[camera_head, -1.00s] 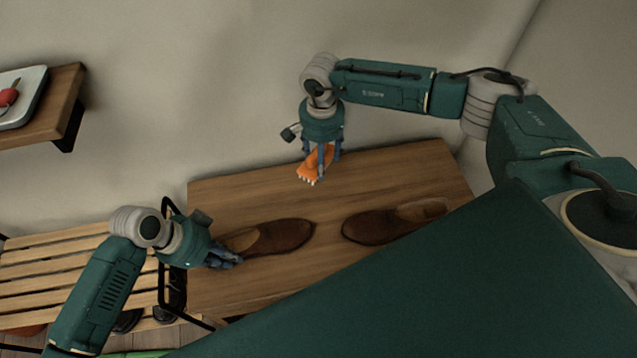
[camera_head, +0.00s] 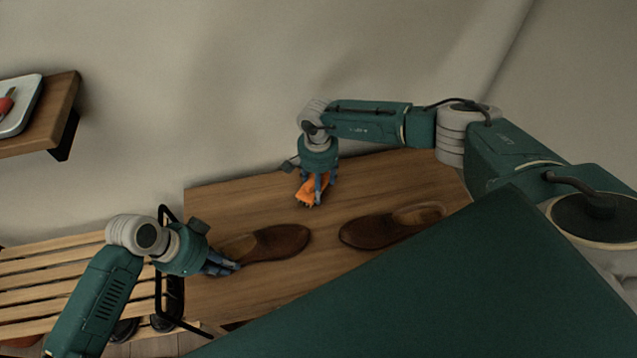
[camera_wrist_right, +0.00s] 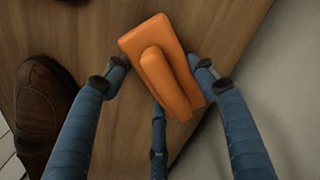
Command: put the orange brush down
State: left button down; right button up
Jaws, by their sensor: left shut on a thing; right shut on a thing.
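The orange brush (camera_head: 312,189) is between the fingers of my right gripper (camera_head: 318,188), low over the back of the wooden table (camera_head: 240,203). Its bristles face down; I cannot tell whether they touch the wood. In the right wrist view the orange back and raised handle of the brush (camera_wrist_right: 163,68) show between the blue fingers of the right gripper (camera_wrist_right: 157,80).
A second brown shoe (camera_head: 385,228) stands to the right on the table, and one shoe shows at the left of the right wrist view (camera_wrist_right: 42,112). A slatted bench (camera_head: 55,275) is at left. A wall shelf (camera_head: 50,115) holds a tray (camera_head: 22,108). Bare wood surrounds the brush.

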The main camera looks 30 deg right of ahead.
jog(key=o, duration=1.2)
notch_tip(320, 180, up, 12)
jog(key=shift+r, duration=0.1)
